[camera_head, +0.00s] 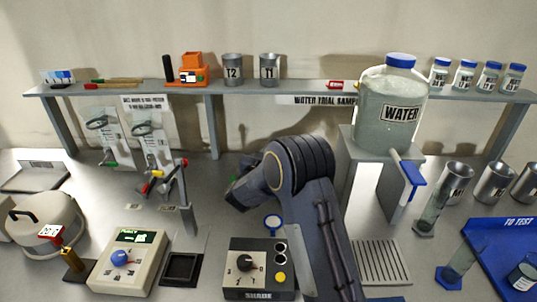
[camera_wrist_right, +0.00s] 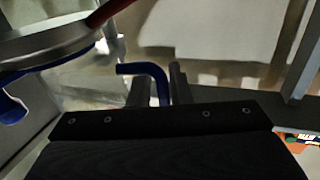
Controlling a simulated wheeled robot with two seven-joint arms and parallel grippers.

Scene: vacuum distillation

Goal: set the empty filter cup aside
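My right arm rises from the bottom of the head view and bends left at the middle of the bench; its dark gripper (camera_head: 238,190) is mostly hidden behind the wrist. In the right wrist view, its two dark fingers (camera_wrist_right: 158,88) stand close together. A blue bent rod (camera_wrist_right: 145,69) reaches in between them, but whether they press on it is unclear. A round grey rim (camera_wrist_right: 45,45) shows at the upper left. I cannot identify the filter cup with certainty. A small blue-rimmed round piece (camera_head: 272,223) shows beside the arm. My left gripper is not in view.
A stand with coloured clamps (camera_head: 170,185) is left of the gripper. A black control box (camera_head: 245,270) and a beige control unit (camera_head: 128,262) stand in front. The water tank (camera_head: 385,110) stands right of the arm. Cups T1 (camera_head: 269,70) and T2 (camera_head: 233,70) are on the shelf.

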